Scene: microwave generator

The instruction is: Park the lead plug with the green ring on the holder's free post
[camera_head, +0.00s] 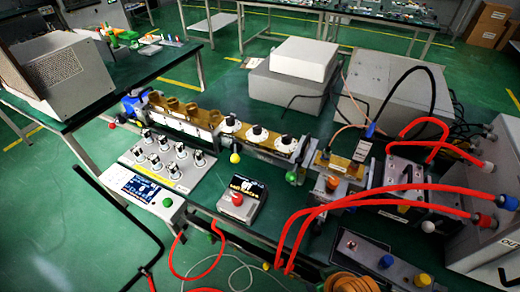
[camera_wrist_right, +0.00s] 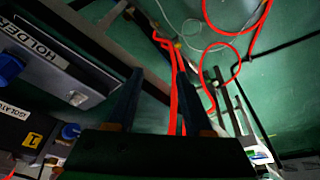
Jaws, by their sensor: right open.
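The holder (camera_head: 375,258) is a grey box at the lower right of the head view. It carries a blue cap (camera_head: 385,262), a yellow cap (camera_head: 423,280) and a bare-looking metal post (camera_head: 348,243). My left gripper is out of view.
Thick red leads (camera_head: 335,200) arch to the large grey unit (camera_head: 485,250) at right. A control panel (camera_head: 165,165) and a box with a red button (camera_head: 241,203) stand on the bench. Loose red leads and a thin pale wire lie at the front.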

